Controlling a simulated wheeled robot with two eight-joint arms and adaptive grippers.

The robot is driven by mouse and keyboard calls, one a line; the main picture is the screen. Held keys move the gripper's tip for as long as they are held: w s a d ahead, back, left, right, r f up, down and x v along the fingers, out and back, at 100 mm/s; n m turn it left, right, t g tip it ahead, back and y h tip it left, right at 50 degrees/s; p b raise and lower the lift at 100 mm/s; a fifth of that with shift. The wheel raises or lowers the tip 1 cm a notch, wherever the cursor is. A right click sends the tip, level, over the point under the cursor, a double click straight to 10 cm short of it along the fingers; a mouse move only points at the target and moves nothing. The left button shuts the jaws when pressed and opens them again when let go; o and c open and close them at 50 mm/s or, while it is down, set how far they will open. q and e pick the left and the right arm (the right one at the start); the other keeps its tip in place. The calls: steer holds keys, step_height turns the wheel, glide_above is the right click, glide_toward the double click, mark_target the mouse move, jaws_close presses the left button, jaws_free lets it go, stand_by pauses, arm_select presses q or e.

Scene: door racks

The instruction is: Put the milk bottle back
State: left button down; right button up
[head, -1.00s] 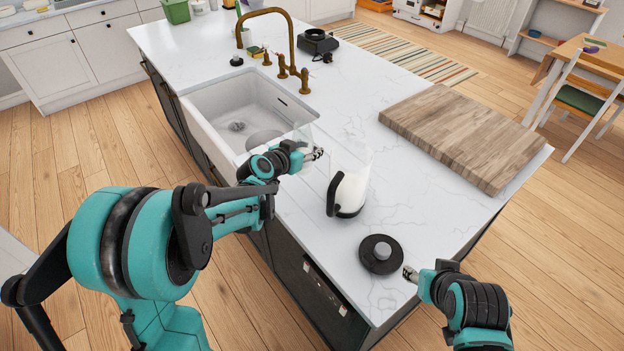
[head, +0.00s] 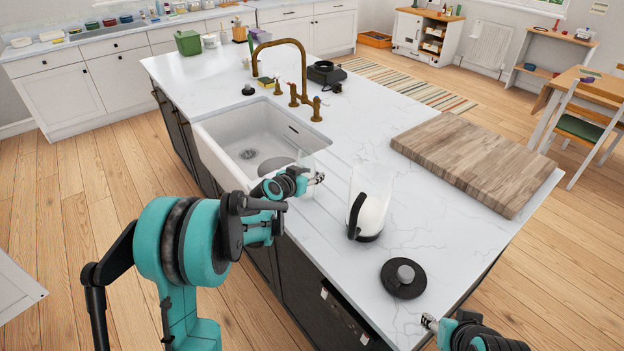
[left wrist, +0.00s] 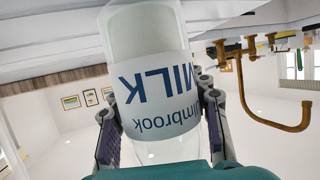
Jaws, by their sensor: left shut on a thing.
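My left gripper (left wrist: 160,115) is shut around a clear glass milk bottle (left wrist: 155,85) with a white label reading "MILK" and "Imbrook", upside down in the left wrist view. In the head view my left gripper (head: 318,179) is by the right front corner of the sink. The bottle (head: 306,161) shows there only faintly, partly behind the gripper, and I cannot tell whether it touches the counter. My right gripper (head: 430,322) is at the counter's front right edge, near the bottom of the view, with nothing visible in it; its jaw opening is unclear.
The sink (head: 221,120), brass tap (head: 300,75) and wooden board (head: 475,160) are farther back. The counter (head: 450,235) is clear right of the jug.

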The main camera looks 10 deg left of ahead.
arm_select(q)
steer(key=shift+f, duration=0.6)
steer(key=shift+r, duration=0.1)
steer(key=shift+f, duration=0.2)
steer(key=c, duration=0.8)
jaws_free()
steer(key=shift+o, duration=0.2)
